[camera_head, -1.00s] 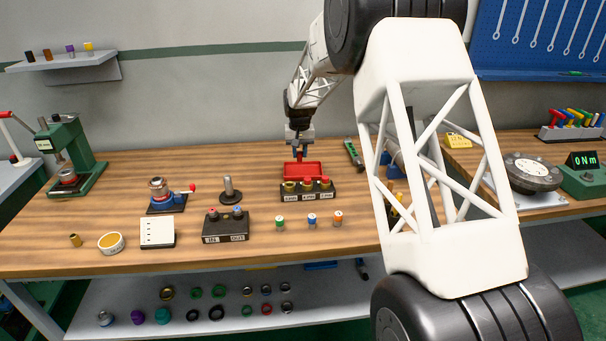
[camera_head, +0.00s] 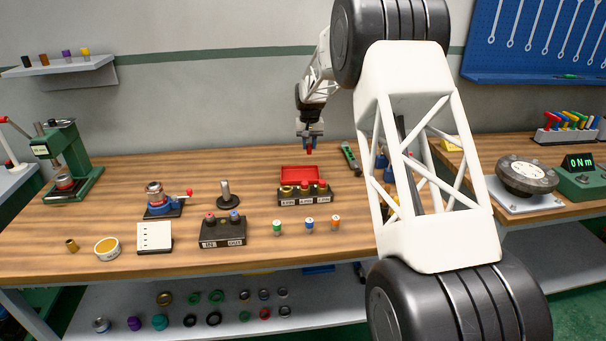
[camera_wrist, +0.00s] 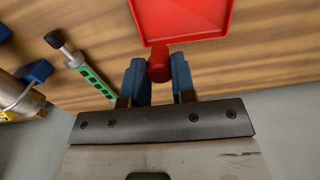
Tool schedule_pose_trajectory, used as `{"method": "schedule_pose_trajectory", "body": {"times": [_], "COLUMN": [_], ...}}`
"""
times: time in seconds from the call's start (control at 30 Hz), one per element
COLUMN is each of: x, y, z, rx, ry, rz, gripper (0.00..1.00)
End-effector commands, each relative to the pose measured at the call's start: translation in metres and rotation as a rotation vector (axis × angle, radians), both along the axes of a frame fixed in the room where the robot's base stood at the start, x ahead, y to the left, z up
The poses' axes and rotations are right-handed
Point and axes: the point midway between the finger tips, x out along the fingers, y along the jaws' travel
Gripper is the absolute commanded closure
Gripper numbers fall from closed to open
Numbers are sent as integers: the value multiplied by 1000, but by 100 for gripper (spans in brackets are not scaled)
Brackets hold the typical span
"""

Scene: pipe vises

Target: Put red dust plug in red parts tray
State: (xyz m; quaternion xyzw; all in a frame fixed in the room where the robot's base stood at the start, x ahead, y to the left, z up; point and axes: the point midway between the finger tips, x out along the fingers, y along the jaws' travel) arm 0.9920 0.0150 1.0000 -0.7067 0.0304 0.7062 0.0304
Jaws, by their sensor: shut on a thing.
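The red dust plug (camera_wrist: 159,66) is between the blue fingers of my gripper (camera_wrist: 158,80) in the wrist view. In the head view my gripper (camera_head: 310,147) is shut on it, and the red tip (camera_head: 309,152) points down. The red parts tray (camera_head: 300,173) sits on the bench behind a dark block with ring-like parts. My gripper is above and behind the tray, slightly right of its middle. In the wrist view the tray (camera_wrist: 183,18) lies just beyond the plug; the two meet in the picture, but the head view shows a gap.
A dark labelled block (camera_head: 306,198) with several parts stands at the tray's front. A green tool (camera_head: 350,158) lies right of the tray; it also shows in the wrist view (camera_wrist: 95,80). A black post on a round base (camera_head: 226,194) stands to the left.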

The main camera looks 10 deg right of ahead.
Motion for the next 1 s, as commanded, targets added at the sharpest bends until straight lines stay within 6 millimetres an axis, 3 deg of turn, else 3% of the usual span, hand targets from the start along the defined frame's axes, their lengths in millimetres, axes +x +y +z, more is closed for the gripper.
{"method": "schedule_pose_trajectory", "body": {"times": [0.4,0.8,1.0], "x": [0,0,0], "y": [0,0,0], "z": [-44,-48,-63], "rx": [0,0,0], "ry": [0,0,1], "rz": [0,0,0], "gripper": [100,100,100]}}
